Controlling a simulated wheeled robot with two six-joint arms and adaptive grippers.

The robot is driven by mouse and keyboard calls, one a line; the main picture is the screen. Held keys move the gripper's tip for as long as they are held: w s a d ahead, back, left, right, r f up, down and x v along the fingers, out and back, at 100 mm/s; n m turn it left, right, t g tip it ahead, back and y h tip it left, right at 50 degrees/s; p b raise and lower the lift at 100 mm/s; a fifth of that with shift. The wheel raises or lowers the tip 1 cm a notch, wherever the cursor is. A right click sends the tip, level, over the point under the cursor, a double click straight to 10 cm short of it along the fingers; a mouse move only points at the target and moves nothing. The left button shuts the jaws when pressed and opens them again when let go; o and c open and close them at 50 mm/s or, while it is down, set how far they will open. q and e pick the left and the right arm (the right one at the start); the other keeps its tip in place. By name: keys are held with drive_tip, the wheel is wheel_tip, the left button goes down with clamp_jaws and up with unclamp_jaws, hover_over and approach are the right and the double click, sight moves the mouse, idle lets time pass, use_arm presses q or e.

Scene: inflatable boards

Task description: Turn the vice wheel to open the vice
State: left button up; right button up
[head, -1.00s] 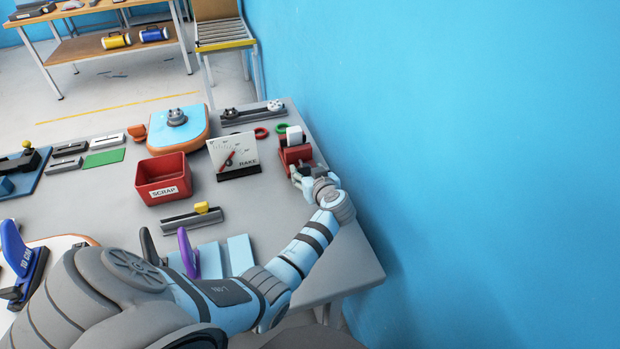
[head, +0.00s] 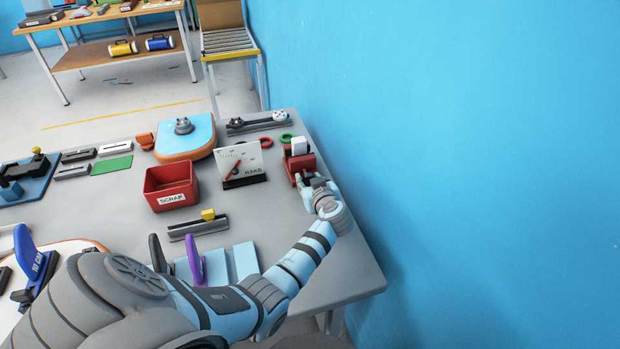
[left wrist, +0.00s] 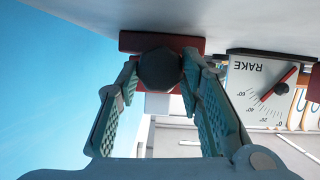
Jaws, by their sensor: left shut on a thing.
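The red vice (head: 306,163) stands at the right end of the grey table, with a white block (head: 299,146) at its top. My left gripper (head: 305,181) is at the near side of the vice. In the left wrist view, the dark, many-sided vice wheel (left wrist: 160,70) sits between the two fingertips of my left gripper (left wrist: 158,76), which are shut on it. The red vice body (left wrist: 190,44) shows behind the wheel there. In the head view the wheel is mostly hidden by the gripper. My right gripper is not in view.
A rake gauge (head: 243,164) stands left of the vice and also shows in the left wrist view (left wrist: 262,88). A red scrap bin (head: 172,188) is further left. Red (head: 266,142) and green (head: 286,138) rings lie behind the vice. The blue wall (head: 450,150) is close on the right.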

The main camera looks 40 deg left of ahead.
use_arm(q)
drive_tip(key=n+p, duration=0.1)
drive_tip(key=t+p, duration=0.1)
drive_tip(key=p, duration=0.1)
drive_tip(key=shift+s+a+r+n+h, duration=0.1)
drive_tip(key=shift+s+r+n+h, duration=0.05)
drive_tip(key=shift+n+h, duration=0.2)
drive_tip(key=shift+n+t+p, duration=0.3)
drive_tip(key=shift+n+p, duration=0.05)
drive_tip(key=shift+n, duration=0.2)
drive_tip(key=shift+f+n+t+h, duration=0.25)
drive_tip(key=shift+n+t, duration=0.25)
drive_tip(key=shift+n, duration=0.2)
drive_tip(key=o, duration=1.2)
drive_tip(key=shift+c, duration=0.2)
drive_tip(key=shift+s, duration=0.1)
